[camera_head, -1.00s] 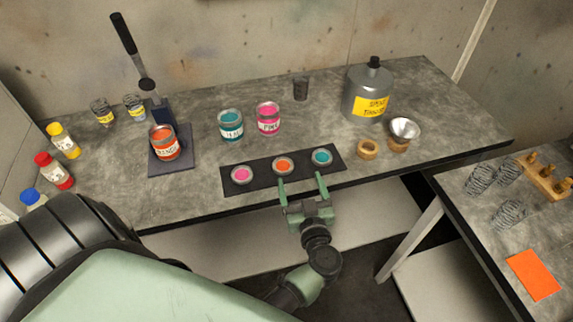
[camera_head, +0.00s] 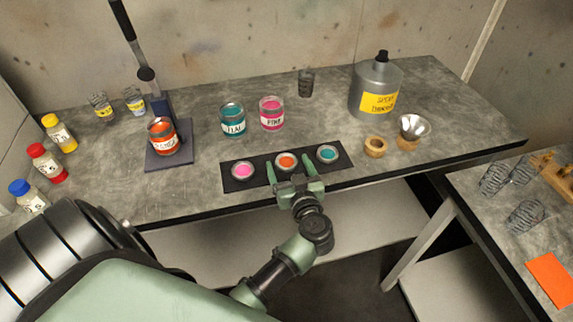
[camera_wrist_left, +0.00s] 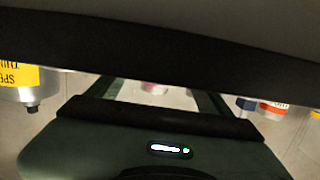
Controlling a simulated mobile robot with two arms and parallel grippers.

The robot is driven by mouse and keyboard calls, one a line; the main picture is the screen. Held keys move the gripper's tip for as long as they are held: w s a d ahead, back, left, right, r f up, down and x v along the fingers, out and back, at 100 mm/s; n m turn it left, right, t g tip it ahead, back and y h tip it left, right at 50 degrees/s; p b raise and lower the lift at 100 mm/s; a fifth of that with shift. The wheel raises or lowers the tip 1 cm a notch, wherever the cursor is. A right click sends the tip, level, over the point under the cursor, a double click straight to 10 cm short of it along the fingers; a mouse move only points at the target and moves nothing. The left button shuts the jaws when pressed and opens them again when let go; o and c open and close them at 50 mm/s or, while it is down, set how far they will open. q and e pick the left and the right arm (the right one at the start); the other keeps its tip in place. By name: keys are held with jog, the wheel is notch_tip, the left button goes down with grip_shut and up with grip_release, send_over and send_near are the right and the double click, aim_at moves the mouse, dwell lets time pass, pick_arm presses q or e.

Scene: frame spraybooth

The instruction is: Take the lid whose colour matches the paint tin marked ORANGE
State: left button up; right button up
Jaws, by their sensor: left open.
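The orange paint tin (camera_head: 163,137), its label only partly legible, stands on a dark blue press base at the left of the bench. It also shows in the left wrist view (camera_wrist_left: 273,108). A dark tray (camera_head: 262,180) at the bench's front edge holds a pink lid (camera_head: 242,171), an orange lid (camera_head: 286,161) in the middle and a teal lid (camera_head: 327,154). My left gripper (camera_head: 290,167) is open, its two fingers to either side of the orange lid; I cannot tell whether they touch it or how high they are. My right gripper is not in view.
A teal tin (camera_head: 232,121) and a pink tin (camera_head: 271,114) stand behind the tray. A grey thinner can (camera_head: 376,88), a wooden ring (camera_head: 375,146) and a funnel (camera_head: 413,127) are to the right. Several coloured-cap bottles line the left edge.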

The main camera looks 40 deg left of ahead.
pick_arm(q)
jog(key=c, duration=1.4)
jog(key=shift+r, duration=0.1)
